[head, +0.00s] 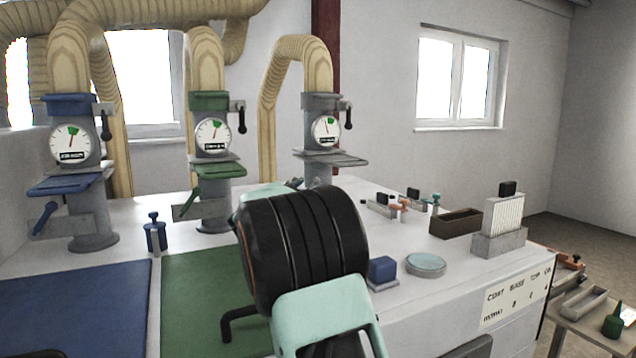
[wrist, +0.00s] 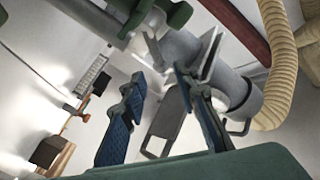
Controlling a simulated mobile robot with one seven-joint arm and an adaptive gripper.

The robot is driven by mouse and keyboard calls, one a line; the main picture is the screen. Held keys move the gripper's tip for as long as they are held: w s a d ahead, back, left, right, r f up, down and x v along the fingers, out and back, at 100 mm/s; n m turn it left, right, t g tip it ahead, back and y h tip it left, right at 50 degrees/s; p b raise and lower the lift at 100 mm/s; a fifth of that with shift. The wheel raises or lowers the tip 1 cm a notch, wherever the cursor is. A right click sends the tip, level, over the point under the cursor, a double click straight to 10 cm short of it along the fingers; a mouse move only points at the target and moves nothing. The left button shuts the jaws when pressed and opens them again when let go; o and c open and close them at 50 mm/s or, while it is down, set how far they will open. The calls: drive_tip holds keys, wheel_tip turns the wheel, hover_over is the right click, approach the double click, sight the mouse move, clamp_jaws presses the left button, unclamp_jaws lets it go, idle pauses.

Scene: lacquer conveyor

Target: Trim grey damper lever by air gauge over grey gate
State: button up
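The grey gate (head: 335,159) is a flat plate on the grey duct station, right of the blue and green stations. Its round air gauge (head: 326,130) sits above the plate, with a green sector near the top; the exact needle reading is too small to tell. In the head view my arm covers the station's lower part, and no grey damper lever shows there. In the wrist view my gripper (wrist: 160,76) is open, its blue-padded fingers apart. A grey flat piece (wrist: 170,115), possibly the lever, shows between them; contact cannot be told. The grey column (wrist: 243,92) lies right of the fingers.
The green station (head: 211,190) and blue station (head: 83,205) stand to the left, with their own gates and levers. A blue block (head: 382,270), a round pale dish (head: 425,264) and a brown box (head: 456,222) occupy the right bench top. The green mat (head: 190,300) is mostly clear.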

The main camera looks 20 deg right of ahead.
sight(314, 184)
drive_tip(key=p+x, duration=0.2)
drive_tip(key=x, duration=0.6)
drive_tip(key=shift+d, duration=0.1)
drive_tip(key=shift+c, duration=0.3)
clamp_jaws()
